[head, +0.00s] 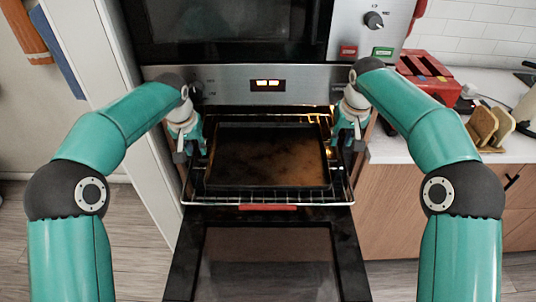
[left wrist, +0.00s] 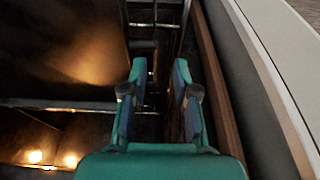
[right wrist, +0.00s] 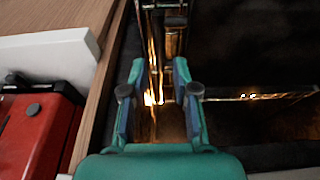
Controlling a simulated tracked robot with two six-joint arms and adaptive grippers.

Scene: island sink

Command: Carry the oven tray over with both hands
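The oven tray (head: 268,158), dark-rimmed with a browned, stained base, lies flat on a wire rack (head: 270,203) at the mouth of the open oven. My left gripper (head: 192,150) is at the tray's left side, fingers pointing down. In the left wrist view (left wrist: 158,90) its fingers stand apart with nothing seen between them but rack and dark oven parts. My right gripper (head: 350,136) is at the tray's right side. In the right wrist view (right wrist: 160,90) its fingers are also apart. I cannot tell whether either gripper touches the tray.
The oven door (head: 268,262) hangs open in front, below the rack. A control panel with a lit display (head: 267,84) is above the opening. On the right, a counter (head: 395,140) holds a red toaster (head: 430,78) and wooden boards (head: 490,125). A white panel (head: 130,130) stands close at left.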

